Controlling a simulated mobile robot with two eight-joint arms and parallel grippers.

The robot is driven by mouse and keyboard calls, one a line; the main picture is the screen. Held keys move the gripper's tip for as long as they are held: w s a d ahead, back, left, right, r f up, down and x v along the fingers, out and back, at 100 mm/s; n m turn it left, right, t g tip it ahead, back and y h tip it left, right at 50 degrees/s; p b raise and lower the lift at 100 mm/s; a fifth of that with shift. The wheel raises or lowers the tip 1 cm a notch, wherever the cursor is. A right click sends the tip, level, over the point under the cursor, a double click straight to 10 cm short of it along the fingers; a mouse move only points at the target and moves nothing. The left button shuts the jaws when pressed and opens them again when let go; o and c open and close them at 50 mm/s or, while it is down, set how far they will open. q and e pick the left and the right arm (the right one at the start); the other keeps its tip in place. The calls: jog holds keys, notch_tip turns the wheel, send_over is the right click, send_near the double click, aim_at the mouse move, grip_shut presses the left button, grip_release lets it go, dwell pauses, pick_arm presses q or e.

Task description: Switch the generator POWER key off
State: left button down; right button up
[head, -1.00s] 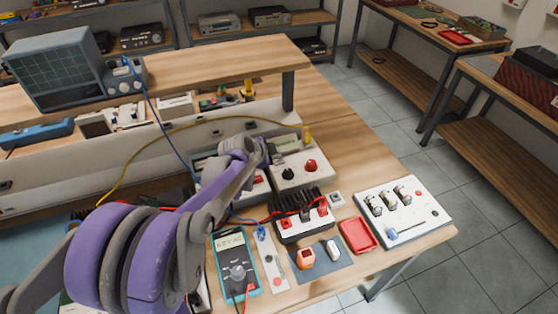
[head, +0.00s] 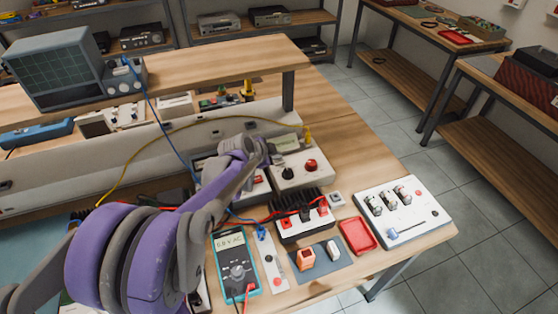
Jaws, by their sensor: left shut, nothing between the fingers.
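A cream box (head: 318,178) with a small display, a black knob (head: 287,173) and a red knob (head: 311,165) sits on the bench beneath the shelf's right end. A yellow cable plugs in at its back right. It appears to be the generator, but I cannot read its labels or pick out the POWER key. My left gripper (head: 272,152) is shut and empty at the box's left edge, near the display. It hides part of the box, and I cannot tell whether it touches. Another unit (head: 258,184) with a red part lies partly behind my left arm. My right gripper is out of view.
In front lie a black finned block (head: 298,226), a teal multimeter (head: 236,262) with leads, a red tray (head: 358,236) and a white switch panel (head: 404,212). A raised wooden shelf (head: 215,72) with a post stands behind. Bare bench lies right of the box.

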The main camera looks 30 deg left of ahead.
aim_at(276, 163)
pick_arm(q)
jog(key=shift+f, duration=0.4)
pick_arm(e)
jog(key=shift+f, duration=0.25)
pick_arm(q)
jog(key=shift+r, duration=0.5)
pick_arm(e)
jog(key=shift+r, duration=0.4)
pick_arm(q)
jog(key=shift+r+p, duration=2.2)
jog(key=shift+r, duration=0.85)
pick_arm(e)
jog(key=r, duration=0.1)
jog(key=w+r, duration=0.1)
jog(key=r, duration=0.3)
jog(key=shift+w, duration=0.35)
pick_arm(q)
jog(key=shift+f, duration=0.1)
jog(key=shift+d, duration=0.1)
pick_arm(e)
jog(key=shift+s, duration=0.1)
